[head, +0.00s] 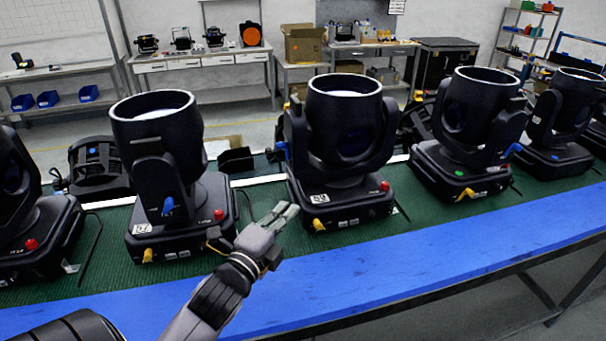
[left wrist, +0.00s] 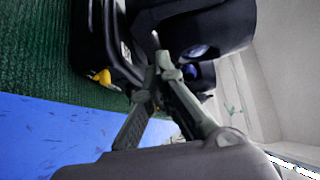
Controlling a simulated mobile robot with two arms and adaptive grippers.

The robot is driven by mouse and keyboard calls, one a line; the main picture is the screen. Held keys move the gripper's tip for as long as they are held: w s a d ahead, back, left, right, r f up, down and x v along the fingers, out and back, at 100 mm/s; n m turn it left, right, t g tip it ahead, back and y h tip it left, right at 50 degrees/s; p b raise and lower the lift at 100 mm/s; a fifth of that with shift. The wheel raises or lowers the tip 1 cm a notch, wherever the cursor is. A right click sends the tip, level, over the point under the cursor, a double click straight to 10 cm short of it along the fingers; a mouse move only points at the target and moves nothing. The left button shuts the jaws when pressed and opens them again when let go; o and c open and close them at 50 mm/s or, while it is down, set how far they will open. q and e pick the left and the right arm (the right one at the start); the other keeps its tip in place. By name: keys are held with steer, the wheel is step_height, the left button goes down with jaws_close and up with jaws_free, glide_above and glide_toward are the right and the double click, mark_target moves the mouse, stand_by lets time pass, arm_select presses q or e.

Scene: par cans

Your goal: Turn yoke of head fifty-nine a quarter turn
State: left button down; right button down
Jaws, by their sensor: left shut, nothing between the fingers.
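Several black moving heads with wide open barrels stand in a row on the green mat. The one at the centre (head: 343,118) has a small white label that may read fifty-nine, but it is too blurred to be sure. Its barrel sits between the arms of a black yoke (head: 297,142), with a blue knob (head: 282,149) on the left arm. Its base (head: 345,204) has a yellow latch and a red knob. My left gripper (head: 289,212) is shut and empty, just front-left of that base. In the left wrist view its fingertips (left wrist: 158,55) overlap a black moving head (left wrist: 215,25).
Another moving head (head: 160,135) stands left of my gripper, and one (head: 478,105) stands to the right. The blue front strip (head: 400,272) of the bench is clear. A green mat (head: 262,225) lies under the row. Benches and shelves stand behind.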

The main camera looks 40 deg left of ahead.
arm_select(q)
steer(key=w+a+p, duration=0.1)
steer(key=w, duration=0.2)
steer(key=w+a+p, duration=0.2)
steer(key=w, duration=0.2)
steer(key=w+a+p, duration=0.1)
steer(key=w, duration=0.2)
steer(key=shift+w+a+r, duration=0.1)
steer(key=shift+w+a, duration=0.1)
steer(key=shift+w, duration=0.2)
